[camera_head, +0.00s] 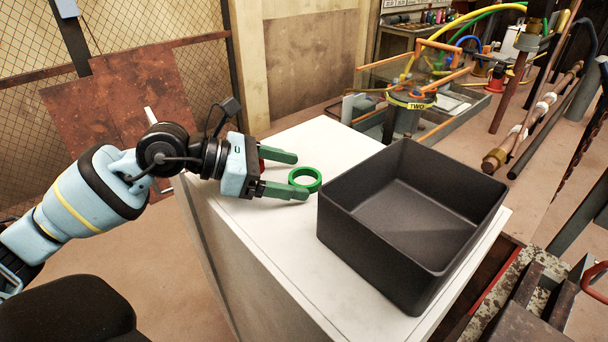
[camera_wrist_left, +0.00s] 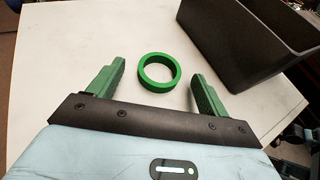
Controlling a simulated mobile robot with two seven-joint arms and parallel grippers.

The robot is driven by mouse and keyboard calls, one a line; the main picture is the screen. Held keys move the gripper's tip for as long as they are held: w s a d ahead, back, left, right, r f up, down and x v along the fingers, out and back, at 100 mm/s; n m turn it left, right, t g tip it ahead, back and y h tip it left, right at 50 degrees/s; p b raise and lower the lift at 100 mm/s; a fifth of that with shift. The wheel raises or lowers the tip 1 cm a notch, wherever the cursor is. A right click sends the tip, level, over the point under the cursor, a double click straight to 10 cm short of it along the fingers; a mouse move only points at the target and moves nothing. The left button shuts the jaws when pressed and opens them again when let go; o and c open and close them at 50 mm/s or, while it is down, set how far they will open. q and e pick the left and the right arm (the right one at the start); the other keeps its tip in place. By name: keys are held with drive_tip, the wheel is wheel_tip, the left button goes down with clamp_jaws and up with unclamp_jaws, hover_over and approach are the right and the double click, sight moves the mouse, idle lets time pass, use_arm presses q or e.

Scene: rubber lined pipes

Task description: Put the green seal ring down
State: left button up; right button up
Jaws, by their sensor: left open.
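The green seal ring (camera_head: 316,180) lies flat on the white table top, left of the black open box. It also shows in the left wrist view (camera_wrist_left: 146,83), just beyond and between the fingertips. My left gripper (camera_head: 302,175) is open, its two green fingers apart and pointing at the ring. The wrist view shows the left gripper (camera_wrist_left: 159,78) with clear gaps between the ring and both fingers. The ring rests on the table, and nothing holds it. My right gripper is not in view.
The black box (camera_head: 350,235) stands empty on the white table (camera_head: 262,225), close to the right of the ring. Bare table lies behind the ring. Pipes (camera_head: 530,125), hoses and a rig with a yellow "TWO" label (camera_head: 408,104) stand beyond the table.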

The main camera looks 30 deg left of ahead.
use_arm(q)
drive_tip(key=shift+w+d+f, duration=0.2)
drive_tip(key=shift+w+d, duration=0.2)
drive_tip(key=shift+d, duration=0.05)
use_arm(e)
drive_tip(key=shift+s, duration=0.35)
use_arm(q)
drive_tip(key=c, duration=1.1)
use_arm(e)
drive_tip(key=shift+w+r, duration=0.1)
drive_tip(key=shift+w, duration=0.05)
